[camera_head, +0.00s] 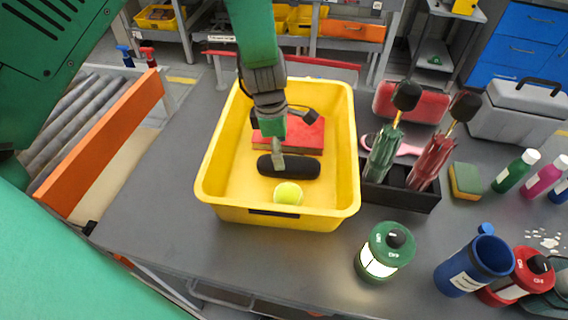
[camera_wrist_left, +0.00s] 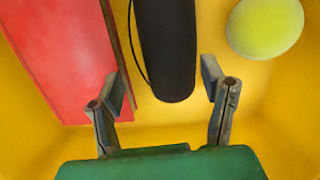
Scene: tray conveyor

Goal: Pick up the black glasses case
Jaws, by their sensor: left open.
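The black glasses case (camera_head: 302,166) lies in the yellow bin (camera_head: 205,190), between a red book (camera_head: 300,136) and a tennis ball (camera_head: 288,193). My left gripper (camera_head: 278,163) reaches down into the bin over the case's left part and hides some of it. In the left wrist view the case (camera_wrist_left: 166,48) points at the gap between the open fingers (camera_wrist_left: 164,88). Its near end lies at the gap, with space visible on both sides. Contact cannot be told. My right gripper is not in view.
The red book (camera_wrist_left: 62,55) and tennis ball (camera_wrist_left: 265,27) flank the case in the wrist view. The bin's walls surround the gripper. A roller conveyor (camera_head: 75,115) runs at left.

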